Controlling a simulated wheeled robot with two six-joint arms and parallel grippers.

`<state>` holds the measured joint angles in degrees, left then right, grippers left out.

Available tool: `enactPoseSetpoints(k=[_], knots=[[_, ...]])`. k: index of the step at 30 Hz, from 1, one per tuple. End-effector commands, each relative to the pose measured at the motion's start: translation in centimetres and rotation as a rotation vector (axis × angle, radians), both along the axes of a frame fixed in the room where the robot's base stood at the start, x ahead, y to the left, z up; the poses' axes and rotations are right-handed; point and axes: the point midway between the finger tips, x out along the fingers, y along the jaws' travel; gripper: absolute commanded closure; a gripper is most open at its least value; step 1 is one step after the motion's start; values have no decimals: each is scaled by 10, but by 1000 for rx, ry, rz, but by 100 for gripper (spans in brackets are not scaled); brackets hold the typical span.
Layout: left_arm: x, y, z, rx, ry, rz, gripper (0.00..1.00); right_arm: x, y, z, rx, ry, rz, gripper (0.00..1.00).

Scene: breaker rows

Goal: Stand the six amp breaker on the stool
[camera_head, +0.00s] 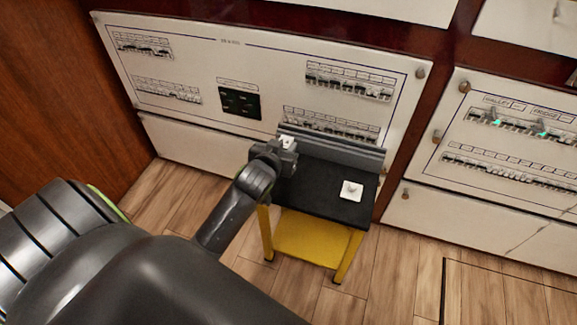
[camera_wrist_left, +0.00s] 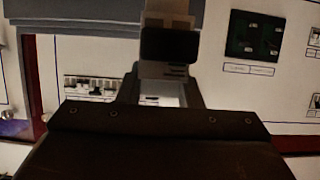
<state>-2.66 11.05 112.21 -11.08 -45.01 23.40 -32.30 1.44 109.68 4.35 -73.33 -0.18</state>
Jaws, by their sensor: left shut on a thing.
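My left gripper (camera_head: 287,149) is at the back left corner of the stool's black top (camera_head: 318,192). It is shut on a small white breaker (camera_head: 287,140), which shows at the jaws' far side, by the stool's grey back ledge (camera_head: 345,150). I cannot read its rating, nor tell whether it touches the stool. In the left wrist view the gripper's dark parts (camera_wrist_left: 168,45) hide most of what is held. A white square piece (camera_head: 351,190) lies on the right part of the stool top. My right gripper is not in view.
A white panel with breaker rows (camera_head: 347,82) and a dark inset (camera_head: 240,102) stands behind the stool. Another breaker panel (camera_head: 520,128) is at the right. The stool has yellow legs and a yellow lower shelf (camera_head: 310,238). The middle of its top is clear.

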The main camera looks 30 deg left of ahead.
Motion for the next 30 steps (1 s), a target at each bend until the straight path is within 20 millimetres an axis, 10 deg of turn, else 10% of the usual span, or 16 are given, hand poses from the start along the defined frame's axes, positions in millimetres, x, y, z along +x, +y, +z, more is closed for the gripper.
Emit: enactPoseSetpoints(k=[15,27,28,30], knots=[[0,-1,-56,0,0,-1,97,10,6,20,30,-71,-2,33],[0,-1,-59,0,-2,-1,97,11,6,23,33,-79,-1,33],[0,-1,-59,0,-1,-1,64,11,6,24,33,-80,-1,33],[0,-1,-59,0,-1,-1,55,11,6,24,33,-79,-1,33]])
